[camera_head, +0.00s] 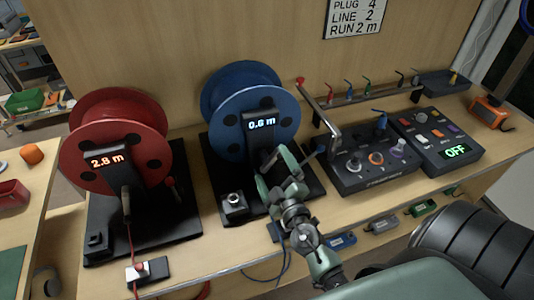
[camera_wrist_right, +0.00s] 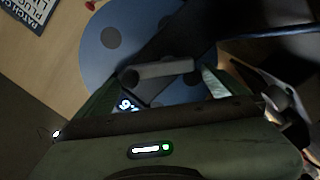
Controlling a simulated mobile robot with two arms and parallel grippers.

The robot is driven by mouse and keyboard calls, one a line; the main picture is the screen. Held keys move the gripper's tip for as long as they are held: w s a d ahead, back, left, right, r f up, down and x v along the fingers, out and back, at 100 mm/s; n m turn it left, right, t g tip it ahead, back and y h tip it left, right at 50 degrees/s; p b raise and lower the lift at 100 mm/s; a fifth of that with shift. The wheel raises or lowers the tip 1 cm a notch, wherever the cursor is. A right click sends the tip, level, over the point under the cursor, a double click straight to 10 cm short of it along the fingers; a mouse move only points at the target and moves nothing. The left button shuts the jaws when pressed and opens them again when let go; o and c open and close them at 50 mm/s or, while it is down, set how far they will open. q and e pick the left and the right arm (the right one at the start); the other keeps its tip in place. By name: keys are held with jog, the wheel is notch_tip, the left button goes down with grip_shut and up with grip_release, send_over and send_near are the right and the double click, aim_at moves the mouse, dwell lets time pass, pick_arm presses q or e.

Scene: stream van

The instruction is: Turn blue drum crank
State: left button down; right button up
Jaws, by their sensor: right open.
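The blue drum (camera_head: 285,112) stands on a black base (camera_head: 213,165), and its display (camera_head: 262,123) reads 0.6 m. My right gripper (camera_head: 272,167) is open in front of the drum's dark upright, with its fingers close to the drum's lower face. The blue drum (camera_wrist_right: 105,48) also shows in the right wrist view, behind the open fingers of the right gripper (camera_wrist_right: 168,75). A short grey bar (camera_wrist_right: 158,68) lies between those fingers; I cannot tell whether it is the crank. The crank is not clearly visible and may be hidden by the gripper. My left gripper is not in view.
A red drum (camera_head: 72,160) reading 2.8 m stands left. A control panel (camera_head: 365,175) and a box reading OFF (camera_head: 435,140) stand right. A sign (camera_head: 356,15) hangs behind. A cable plug (camera_head: 148,270) lies at the front edge.

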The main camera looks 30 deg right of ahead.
aim_at(269, 163)
jog(key=x, duration=0.3)
jog(key=shift+w+d+p, duration=0.1)
jog(key=shift+w+p, duration=0.25)
jog(key=shift+w+f, duration=0.1)
jog(key=shift+w, duration=0.1)
jog(key=c, duration=1.2)
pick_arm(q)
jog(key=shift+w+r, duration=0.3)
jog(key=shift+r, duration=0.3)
pick_arm(e)
jog(key=shift+c, duration=0.2)
jog(key=shift+n, duration=0.3)
